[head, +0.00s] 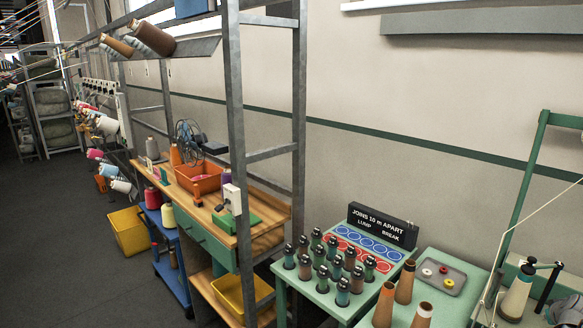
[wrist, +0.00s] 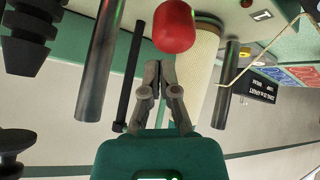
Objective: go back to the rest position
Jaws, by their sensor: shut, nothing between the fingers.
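My gripper (wrist: 159,70) shows in the wrist view only. Its two grey fingers come together at the tips with nothing between them. A rounded red piece (wrist: 174,27) lies just beyond the fingertips in the picture, and a cream yarn cone (wrist: 203,55) is behind and to the right of them. I cannot tell the exact gap to either. Dark rods stand on both sides, one at left (wrist: 100,60) and one at right (wrist: 226,85). The head view does not show the gripper.
In the head view, a green table (head: 325,300) holds several dark bobbins and a black sign (head: 382,226). Brown cones (head: 405,282) and a grey tray (head: 440,276) are on the green surface to its right. A wooden bench (head: 268,238) and metal frame stand left. Dark floor (head: 60,230) is open farther left.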

